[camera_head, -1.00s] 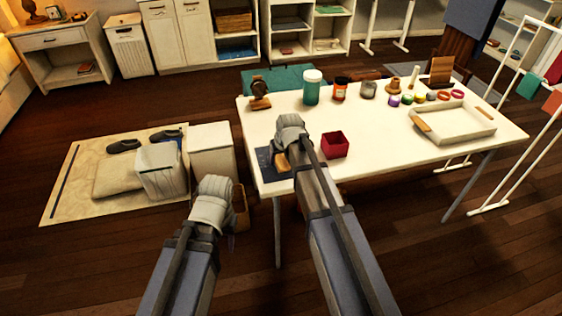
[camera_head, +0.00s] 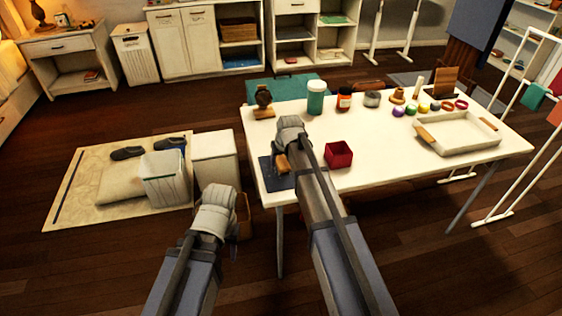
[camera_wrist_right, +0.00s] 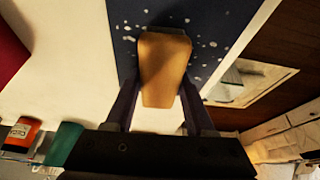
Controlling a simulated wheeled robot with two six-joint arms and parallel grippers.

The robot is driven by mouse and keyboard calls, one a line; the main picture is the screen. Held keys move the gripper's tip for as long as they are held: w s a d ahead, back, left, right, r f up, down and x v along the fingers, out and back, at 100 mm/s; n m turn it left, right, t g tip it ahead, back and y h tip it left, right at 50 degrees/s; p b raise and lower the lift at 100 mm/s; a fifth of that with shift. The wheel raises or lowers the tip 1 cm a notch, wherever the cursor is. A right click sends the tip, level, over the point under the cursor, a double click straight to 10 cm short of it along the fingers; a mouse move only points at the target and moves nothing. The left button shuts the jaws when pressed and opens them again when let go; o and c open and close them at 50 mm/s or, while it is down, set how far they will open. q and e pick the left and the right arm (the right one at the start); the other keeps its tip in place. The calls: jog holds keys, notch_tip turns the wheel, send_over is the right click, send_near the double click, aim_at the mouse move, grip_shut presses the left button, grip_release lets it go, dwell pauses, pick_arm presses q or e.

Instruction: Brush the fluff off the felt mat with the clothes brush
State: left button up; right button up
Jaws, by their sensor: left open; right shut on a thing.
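The dark blue felt mat (camera_head: 267,176) lies at the near left corner of the white table, partly hidden by my right arm. The right wrist view shows the mat (camera_wrist_right: 122,62) dotted with pale fluff (camera_wrist_right: 204,43). The clothes brush (camera_head: 281,164) has a tan wooden body, seen close up in the right wrist view (camera_wrist_right: 164,65). My right gripper (camera_wrist_right: 160,98) is shut on the brush, which is over the mat; I cannot tell whether its bristles touch it. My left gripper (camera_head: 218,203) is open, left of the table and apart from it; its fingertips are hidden.
A red box (camera_head: 339,156) stands just right of my right gripper. A watch on a stand (camera_head: 264,100), a teal jar (camera_head: 316,98) and an orange-labelled bottle (camera_head: 344,99) stand behind. A white tray (camera_head: 462,148) lies at the right. The table's front middle is clear.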

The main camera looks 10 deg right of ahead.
aim_at(279, 169)
jog(key=shift+w, duration=1.35)
jog(key=shift+a, duration=0.1)
jog(key=shift+a, duration=0.1)
jog(key=shift+a, duration=0.65)
jog(key=shift+s+f, duration=0.15)
jog(key=shift+s, duration=1.75)
jog(key=shift+s+d, duration=0.15)
jog(key=shift+s, duration=1.55)
jog(key=shift+s, duration=0.1)
jog(key=shift+s+d, duration=0.1)
jog(key=shift+s, duration=1.4)
jog(key=shift+w, duration=0.1)
